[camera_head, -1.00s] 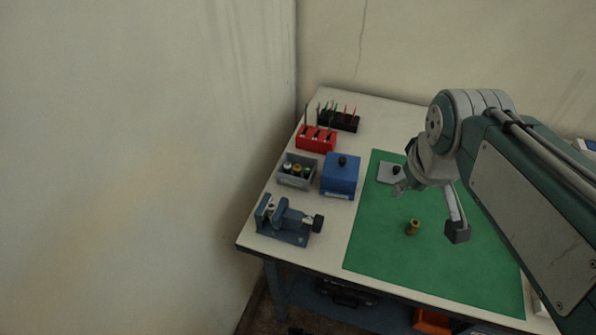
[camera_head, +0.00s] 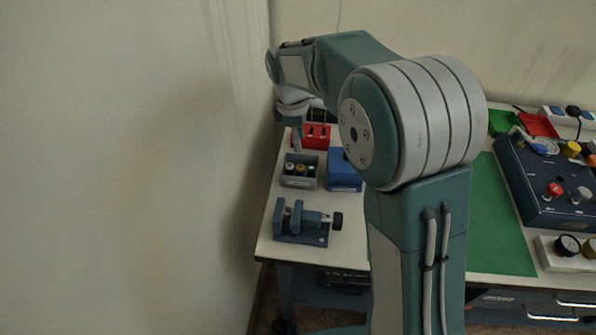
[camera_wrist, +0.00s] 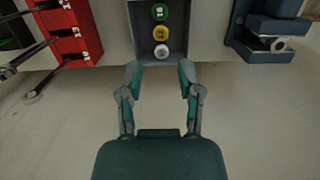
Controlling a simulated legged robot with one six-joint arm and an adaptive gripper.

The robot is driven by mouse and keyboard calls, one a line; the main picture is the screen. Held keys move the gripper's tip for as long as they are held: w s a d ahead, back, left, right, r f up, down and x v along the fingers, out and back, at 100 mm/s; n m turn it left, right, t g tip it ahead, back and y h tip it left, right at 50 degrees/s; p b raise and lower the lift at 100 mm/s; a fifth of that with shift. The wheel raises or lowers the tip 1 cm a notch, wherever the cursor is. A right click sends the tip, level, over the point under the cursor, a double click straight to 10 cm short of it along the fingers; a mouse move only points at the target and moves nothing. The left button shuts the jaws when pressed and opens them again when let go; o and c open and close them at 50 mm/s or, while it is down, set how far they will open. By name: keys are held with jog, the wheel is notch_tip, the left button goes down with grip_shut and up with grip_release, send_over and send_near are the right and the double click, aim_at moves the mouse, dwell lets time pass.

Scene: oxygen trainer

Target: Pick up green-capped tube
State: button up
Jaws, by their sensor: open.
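The green-capped tube (camera_wrist: 160,12) stands in a grey bin (camera_head: 299,183), seen from above at the top of the wrist view. It is in line with a yellow-capped tube (camera_wrist: 161,33) and a white-capped tube (camera_wrist: 162,51). The white cap is nearest my gripper and the green cap is farthest. My gripper (camera_wrist: 160,75) is open and empty, with its fingertips short of the bin's near edge in the wrist view. In the head view the green cap (camera_head: 311,168) shows at the bin's right. My arm hides part of the bench there.
A blue vise (camera_head: 303,225) stands in front of the bin and a blue box (camera_head: 343,170) to its right. A red rack (camera_wrist: 72,35) with tools is close to the bin. The wall is close on the left. A control panel (camera_head: 548,185) is at the right.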

send_over(310, 167)
notch_tip(310, 167, down, 5)
jog(key=shift+w+r, duration=0.15)
jog(key=f, duration=0.5)
jog(key=shift+s+a, duration=0.25)
jog(key=shift+a, duration=0.05)
jog(key=shift+d+f, duration=0.25)
jog(key=shift+d, duration=0.4)
jog(key=c, duration=0.5)
jog(key=shift+a, duration=0.2)
grip_shut()
jog(key=shift+a+f, duration=0.1)
jog(key=shift+a, duration=0.1)
